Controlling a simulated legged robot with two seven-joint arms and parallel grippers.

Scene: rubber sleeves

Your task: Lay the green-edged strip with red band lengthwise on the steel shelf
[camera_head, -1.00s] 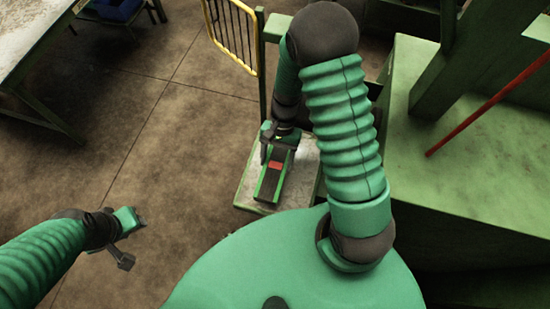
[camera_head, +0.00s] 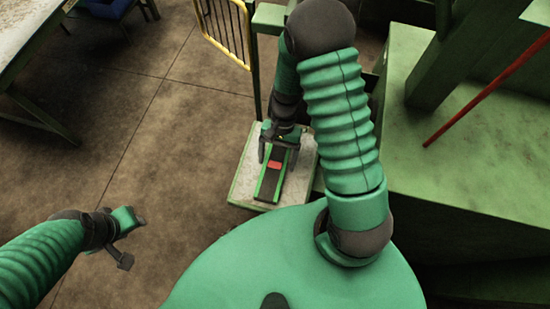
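The green-edged strip (camera_head: 272,183) has a dark middle and a red band (camera_head: 277,167). It lies lengthwise on the pale, worn steel shelf (camera_head: 244,181), running from the far side toward my body. My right gripper (camera_head: 279,158) is above the strip's far end, pointing down. Its fingers look spread, one on each side of the strip, with small gaps. The gripper partly hides the far end. My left gripper (camera_head: 130,240) is at lower left, away from the strip and over bare floor.
A yellow-framed rack (camera_head: 228,30) and a green post stand behind the shelf. A large green machine block (camera_head: 460,160) with a red rod (camera_head: 490,100) is at right. A worktable (camera_head: 30,40) stands at upper left. The floor between is clear.

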